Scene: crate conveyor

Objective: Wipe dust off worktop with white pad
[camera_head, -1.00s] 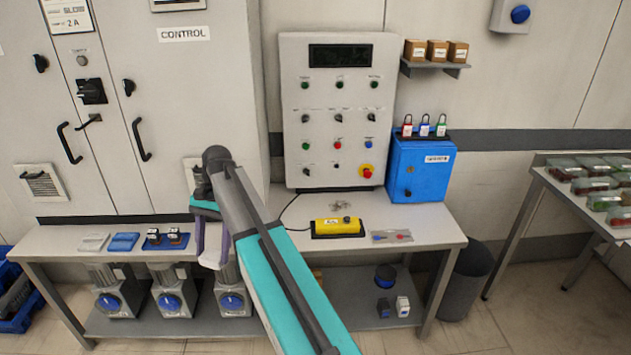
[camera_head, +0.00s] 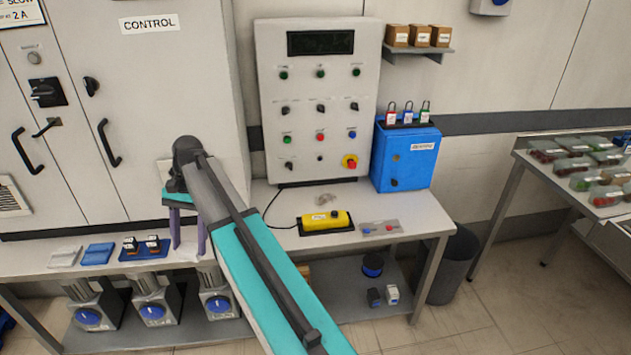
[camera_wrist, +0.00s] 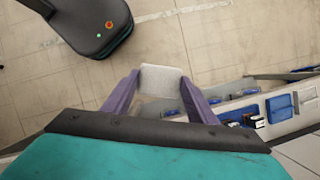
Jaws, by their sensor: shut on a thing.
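My gripper (camera_head: 188,238), with purple fingers, hangs over the front left part of the grey worktop (camera_head: 270,242). In the wrist view, my gripper (camera_wrist: 162,84) is shut on a white pad (camera_wrist: 165,78) held between its fingertips. In the head view the held pad is hard to make out against the pale worktop, so I cannot tell whether it touches the surface. A small greyish patch or loose bits (camera_head: 325,199) lies behind the yellow pendant; I cannot tell if this is dust.
A yellow pendant (camera_head: 327,222) sits on a dark mat, with a small tray (camera_head: 380,229) beside it. A whitish folded item (camera_head: 66,256), a blue one (camera_head: 98,254) and a blue mat with black switches (camera_head: 147,247) lie at left. A blue box (camera_head: 405,160) stands at back right.

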